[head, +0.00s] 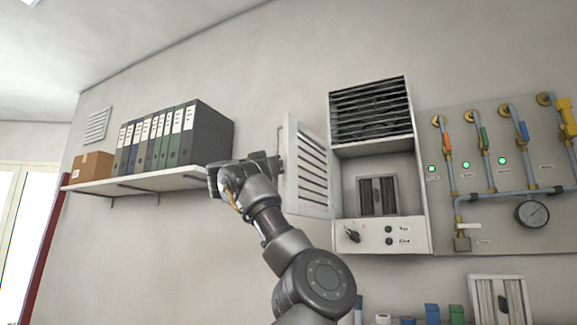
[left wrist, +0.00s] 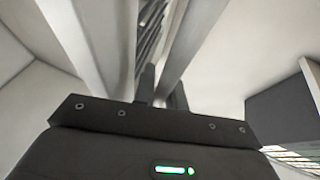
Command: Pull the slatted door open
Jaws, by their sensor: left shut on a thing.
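The slatted door (head: 309,185) is white with dark slots and stands swung out to the left of the wall cabinet (head: 421,190), whose front is uncovered. My left gripper (head: 276,163) is at the door's outer left edge, shut on the door handle (head: 280,140), a thin upright bar. In the left wrist view my gripper's two dark fingers (left wrist: 162,88) stand close together between pale panels. The grip itself is mostly hidden there. My right gripper is in neither view.
A wall shelf (head: 140,184) with several binders (head: 165,138) and a cardboard box (head: 92,167) is just left of my gripper. A pipe panel (head: 500,215) with a gauge (head: 532,214) is right of the cabinet. Bare wall lies below the shelf.

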